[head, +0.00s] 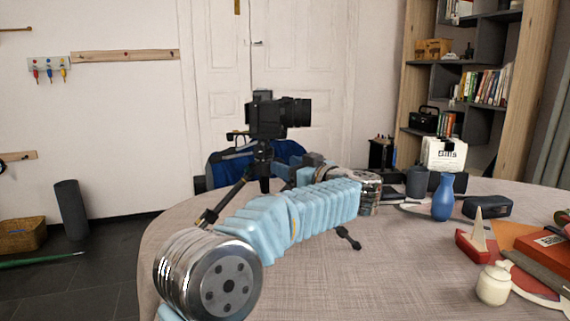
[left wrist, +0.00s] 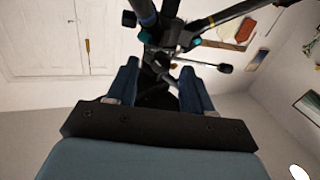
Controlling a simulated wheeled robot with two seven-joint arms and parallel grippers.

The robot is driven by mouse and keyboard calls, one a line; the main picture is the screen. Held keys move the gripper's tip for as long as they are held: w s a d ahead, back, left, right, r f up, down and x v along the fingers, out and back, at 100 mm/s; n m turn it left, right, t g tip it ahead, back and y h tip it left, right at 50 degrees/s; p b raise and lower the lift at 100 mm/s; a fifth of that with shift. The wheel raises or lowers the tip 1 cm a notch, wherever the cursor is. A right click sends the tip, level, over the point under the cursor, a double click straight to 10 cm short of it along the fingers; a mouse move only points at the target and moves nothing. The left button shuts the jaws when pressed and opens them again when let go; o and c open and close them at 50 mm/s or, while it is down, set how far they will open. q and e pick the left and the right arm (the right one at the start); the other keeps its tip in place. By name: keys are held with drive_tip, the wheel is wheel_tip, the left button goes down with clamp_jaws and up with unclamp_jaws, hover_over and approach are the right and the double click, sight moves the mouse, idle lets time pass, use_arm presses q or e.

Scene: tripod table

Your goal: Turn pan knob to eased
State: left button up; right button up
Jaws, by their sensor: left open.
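A black camera (head: 277,115) sits on a tripod (head: 263,158) that stands on the round table. My left arm reaches across in front of it and bends back, with the left gripper (head: 284,173) close to the right side of the tripod head, largely hidden by the arm. In the left wrist view the left gripper (left wrist: 157,70) is open, its two dark blue fingers apart. Dark tripod parts (left wrist: 150,40) show beyond and between the fingertips; I cannot tell whether they touch. I cannot clearly make out the pan knob among these dark parts or read its setting. My right gripper is not in view.
The table (head: 330,280) is bare at its front middle. A blue vase (head: 443,198), a dark case (head: 487,207), a cream jar (head: 493,285) and a red box (head: 548,250) stand to the right. A blue chair (head: 287,152) is behind the tripod.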

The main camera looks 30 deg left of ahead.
use_arm(q)
drive_tip(key=shift+x, duration=0.9)
clamp_jaws()
drive_tip(key=shift+n+b, duration=2.8)
drive_tip(key=shift+n, duration=5.2)
